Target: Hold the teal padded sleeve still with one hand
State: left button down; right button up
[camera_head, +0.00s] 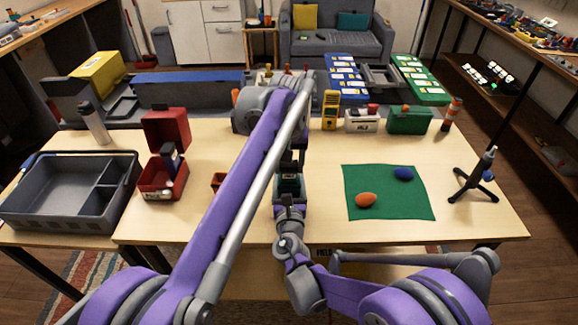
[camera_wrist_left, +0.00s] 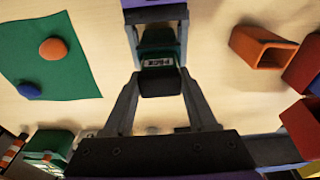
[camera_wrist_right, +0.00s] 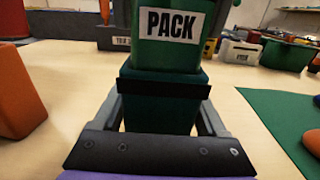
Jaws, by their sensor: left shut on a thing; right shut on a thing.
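The teal padded sleeve (camera_wrist_right: 160,105) stands upright in the right wrist view, between the fingers of my right gripper (camera_wrist_right: 160,92), which is shut on it. A dark band crosses its upper part. A green pack (camera_wrist_right: 165,48) with a white "PACK" label stands directly above the sleeve's top; how deep it sits inside is hidden. My left gripper (camera_wrist_left: 160,76) is shut on the pack, whose dark end and label (camera_wrist_left: 158,62) show in the left wrist view. In the head view the sleeve (camera_head: 288,190) is small and partly covered by my arms.
A green mat (camera_head: 390,205) with an orange (camera_head: 366,199) and a blue (camera_head: 403,174) lump lies right. A small tripod (camera_head: 475,178) stands beyond it. An open red box (camera_head: 163,175), a grey tray (camera_head: 70,215) and an orange open-ended holder (camera_wrist_left: 262,48) are left. Table between is clear.

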pick_arm(q)
jog(key=shift+r, duration=1.1)
jog(key=shift+w+r, duration=0.1)
jog(key=shift+r, duration=3.75)
pick_arm(e)
jog(key=o, duration=1.3)
jog(key=shift+o, duration=0.2)
